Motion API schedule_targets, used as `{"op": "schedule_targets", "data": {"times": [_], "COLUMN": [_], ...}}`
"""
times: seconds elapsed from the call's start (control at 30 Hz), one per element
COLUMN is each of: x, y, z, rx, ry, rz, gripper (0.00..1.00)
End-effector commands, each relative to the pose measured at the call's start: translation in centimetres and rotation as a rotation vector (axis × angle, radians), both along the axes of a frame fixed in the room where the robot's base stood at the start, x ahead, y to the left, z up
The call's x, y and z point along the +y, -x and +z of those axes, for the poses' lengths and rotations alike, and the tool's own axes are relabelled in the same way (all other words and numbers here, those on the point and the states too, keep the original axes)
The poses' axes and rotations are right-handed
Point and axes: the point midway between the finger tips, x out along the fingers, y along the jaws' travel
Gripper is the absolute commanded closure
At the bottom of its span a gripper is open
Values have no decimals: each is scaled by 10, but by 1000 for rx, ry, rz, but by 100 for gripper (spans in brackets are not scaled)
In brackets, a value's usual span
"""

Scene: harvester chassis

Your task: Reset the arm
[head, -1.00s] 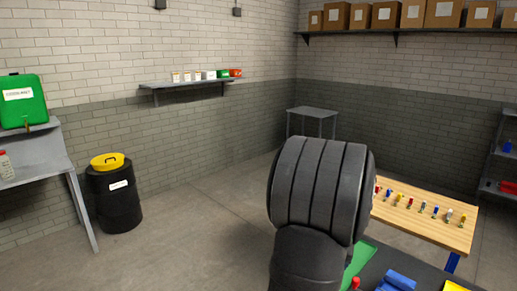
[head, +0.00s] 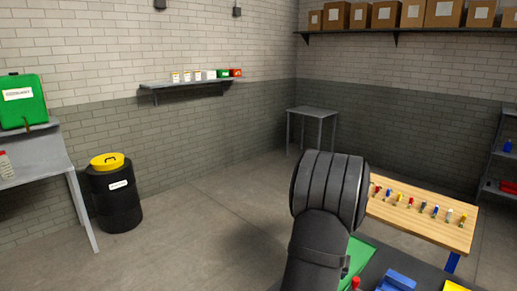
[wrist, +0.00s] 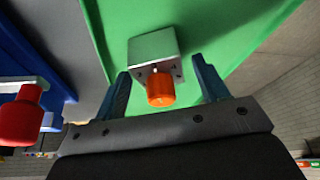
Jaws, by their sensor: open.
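In the wrist view my gripper (wrist: 160,70) is open, its two dark blue fingers apart. A silver block with an orange cylindrical knob (wrist: 160,90) shows in the gap between the fingers, against a green panel (wrist: 225,35). I cannot tell how far it is from the fingers. In the head view my black arm stands at the lower middle and my gripper is hidden; the green panel (head: 360,256) shows beside the arm.
A red knob (wrist: 20,118) on a silver fitting sits by a blue part at the wrist view's left. The head view shows a blue block (head: 396,281), a wooden table (head: 440,232) with several small coloured items, and a black drum (head: 115,200). Floor left of my arm is clear.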

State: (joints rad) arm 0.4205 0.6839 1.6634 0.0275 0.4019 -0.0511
Motion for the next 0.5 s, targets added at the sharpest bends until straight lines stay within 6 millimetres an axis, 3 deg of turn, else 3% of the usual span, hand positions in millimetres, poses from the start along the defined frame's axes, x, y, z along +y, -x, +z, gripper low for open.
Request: {"op": "schedule_targets", "data": {"times": [0.4, 0.5], "x": [0, 16], "y": [0, -5], "z": [86, 90], "rx": [-5, 2], "ry": [2, -1], "rz": [0, 11], "gripper": [33, 33]}}
